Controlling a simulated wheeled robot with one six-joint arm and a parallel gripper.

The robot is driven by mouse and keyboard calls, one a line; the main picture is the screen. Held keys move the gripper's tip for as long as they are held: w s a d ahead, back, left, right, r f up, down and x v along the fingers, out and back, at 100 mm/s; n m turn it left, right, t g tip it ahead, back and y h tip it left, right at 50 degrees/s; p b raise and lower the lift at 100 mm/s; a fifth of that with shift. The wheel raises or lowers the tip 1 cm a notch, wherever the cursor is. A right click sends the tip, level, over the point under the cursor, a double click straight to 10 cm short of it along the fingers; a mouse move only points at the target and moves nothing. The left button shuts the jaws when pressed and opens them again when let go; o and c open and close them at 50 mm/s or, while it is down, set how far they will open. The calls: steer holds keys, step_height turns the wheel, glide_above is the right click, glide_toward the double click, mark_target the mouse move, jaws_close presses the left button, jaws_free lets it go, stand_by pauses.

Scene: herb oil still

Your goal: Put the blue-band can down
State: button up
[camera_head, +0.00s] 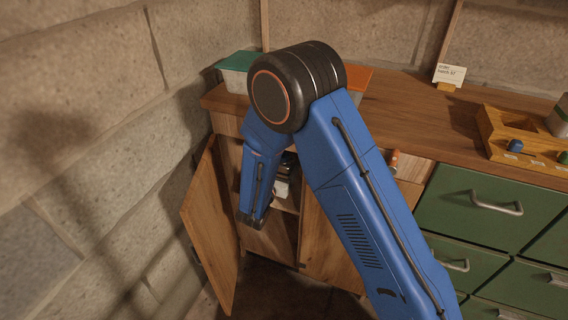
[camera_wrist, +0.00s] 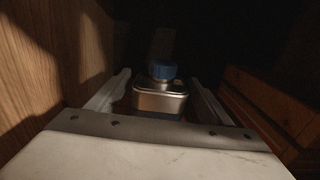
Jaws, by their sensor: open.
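In the wrist view a metal can (camera_wrist: 160,98) with a blue cap (camera_wrist: 162,69) stands upright inside a dark cupboard. My gripper (camera_wrist: 160,92) is open, with one finger on each side of the can. I cannot tell whether either finger touches it. In the head view my arm reaches into the open cupboard (camera_head: 285,230); the gripper is mostly hidden there.
The cupboard door (camera_head: 210,229) stands open at the left. Wooden side walls (camera_wrist: 35,60) are close to the gripper. On the counter (camera_head: 420,105) are a green-lidded box (camera_head: 238,61), a card (camera_head: 450,73) and a wooden rack (camera_head: 520,140). Green drawers (camera_head: 480,210) stand at right.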

steer(key=shift+r, duration=0.1)
steer(key=shift+s+a, duration=0.1)
steer(key=shift+s, duration=0.2)
steer(key=v, duration=1.1)
steer(key=shift+s, duration=0.2)
